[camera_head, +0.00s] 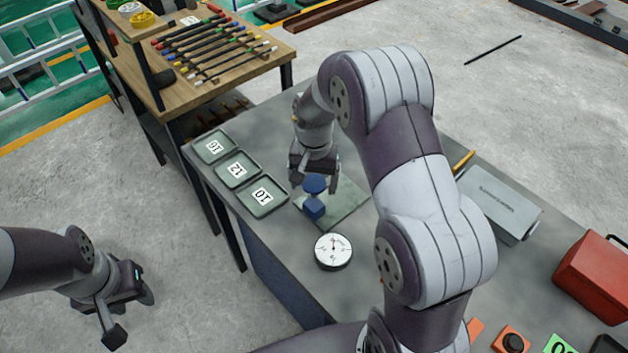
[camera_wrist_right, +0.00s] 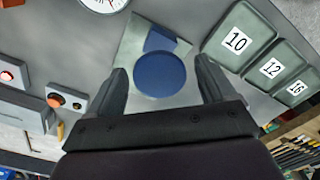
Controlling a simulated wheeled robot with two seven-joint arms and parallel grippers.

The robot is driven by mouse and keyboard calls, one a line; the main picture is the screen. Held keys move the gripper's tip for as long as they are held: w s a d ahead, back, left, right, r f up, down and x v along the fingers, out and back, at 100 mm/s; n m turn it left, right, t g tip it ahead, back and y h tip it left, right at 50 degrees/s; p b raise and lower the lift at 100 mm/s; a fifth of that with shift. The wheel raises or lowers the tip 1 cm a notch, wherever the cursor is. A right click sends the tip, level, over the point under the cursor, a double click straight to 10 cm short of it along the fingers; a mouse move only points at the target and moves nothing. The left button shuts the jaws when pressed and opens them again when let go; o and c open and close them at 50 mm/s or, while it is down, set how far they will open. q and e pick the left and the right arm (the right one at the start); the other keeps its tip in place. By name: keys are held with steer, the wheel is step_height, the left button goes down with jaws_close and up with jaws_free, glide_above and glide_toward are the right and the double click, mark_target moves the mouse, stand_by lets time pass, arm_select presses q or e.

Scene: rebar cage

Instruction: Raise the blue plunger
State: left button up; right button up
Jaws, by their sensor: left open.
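The blue plunger, with a round blue disc top (camera_head: 314,186), stands on a grey-green plate (camera_head: 345,205) on the grey bench, beside a blue block (camera_head: 314,208). In the right wrist view the disc (camera_wrist_right: 160,75) lies between the spread fingers of my right gripper (camera_wrist_right: 162,88), with a gap on each side. The block (camera_wrist_right: 160,40) shows just beyond it. In the head view my right gripper (camera_head: 314,178) is directly at the disc, pointing down. Whether the fingers touch the plunger's sides is not clear. My left gripper (camera_head: 128,312) is open and empty, away from the bench over the floor.
A round dial gauge (camera_head: 333,251) lies near the plate. Green trays marked 16 (camera_head: 214,146), 12 (camera_head: 237,169) and 10 (camera_head: 263,196) line the left bench edge. A grey box (camera_head: 500,203) and a red toolbox (camera_head: 597,280) stand right. A wooden table (camera_head: 270,63) holds several rods.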

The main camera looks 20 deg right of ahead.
step_height(320, 180, up, 6)
steer(key=shift+b, duration=0.55)
step_height(320, 180, up, 7)
steer(key=p, duration=0.4)
steer(key=shift+f, duration=0.2)
